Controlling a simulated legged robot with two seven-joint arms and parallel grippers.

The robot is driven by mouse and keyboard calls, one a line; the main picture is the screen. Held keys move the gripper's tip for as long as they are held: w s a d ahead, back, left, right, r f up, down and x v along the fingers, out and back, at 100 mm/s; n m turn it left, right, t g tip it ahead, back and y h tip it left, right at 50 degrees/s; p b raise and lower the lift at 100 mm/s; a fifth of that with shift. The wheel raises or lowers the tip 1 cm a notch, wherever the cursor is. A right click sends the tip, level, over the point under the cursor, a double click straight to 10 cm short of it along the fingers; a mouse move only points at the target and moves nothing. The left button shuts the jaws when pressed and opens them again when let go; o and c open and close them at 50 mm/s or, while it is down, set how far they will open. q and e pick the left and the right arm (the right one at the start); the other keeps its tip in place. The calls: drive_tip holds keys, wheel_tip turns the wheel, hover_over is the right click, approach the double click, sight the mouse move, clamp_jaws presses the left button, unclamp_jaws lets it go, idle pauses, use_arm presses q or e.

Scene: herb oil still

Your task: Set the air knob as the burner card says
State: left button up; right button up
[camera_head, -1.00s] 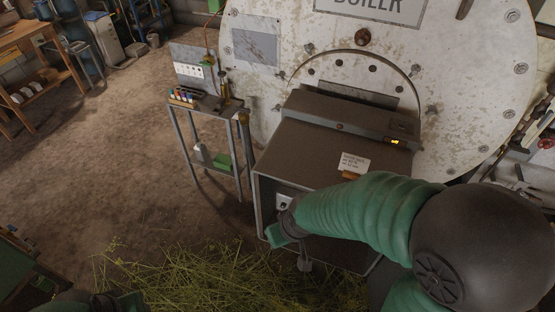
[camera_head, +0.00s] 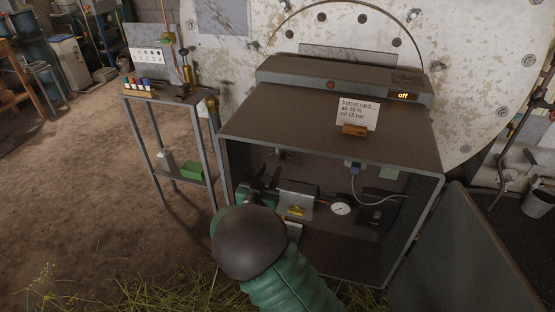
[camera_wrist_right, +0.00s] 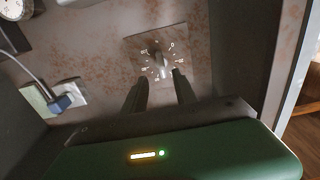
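The burner card (camera_head: 355,112) stands in a wooden holder on top of the open burner cabinet (camera_head: 300,118). It reads air 60 %, oil 12 bar. In the right wrist view, the air knob (camera_wrist_right: 159,63) sits on a square dial plate (camera_wrist_right: 184,46) with white marks around it; the marks are too small to read surely. My right gripper (camera_wrist_right: 158,78) is open, its two fingers pointing at the knob from either side, with no clear contact. In the head view, my right gripper (camera_head: 264,182) reaches into the cabinet's left part. My left gripper is out of view.
The cabinet door (camera_head: 465,255) hangs open at the right. Inside are a pressure gauge (camera_head: 341,208), a blue plug (camera_head: 354,167) with a pale cable, and a yellow label (camera_head: 296,211). A display (camera_head: 404,96) reads off. A side table (camera_head: 168,98) stands left.

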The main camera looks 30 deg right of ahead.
sight(277, 154)
drive_tip(key=x, duration=0.4)
drive_tip(key=b+x, duration=0.1)
drive_tip(key=x, duration=0.2)
drive_tip(key=shift+w+r, duration=0.2)
drive_tip(key=shift+w, duration=0.3)
drive_tip(key=shift+w+d, duration=0.1)
drive_tip(key=shift+d, duration=0.3)
clamp_jaws()
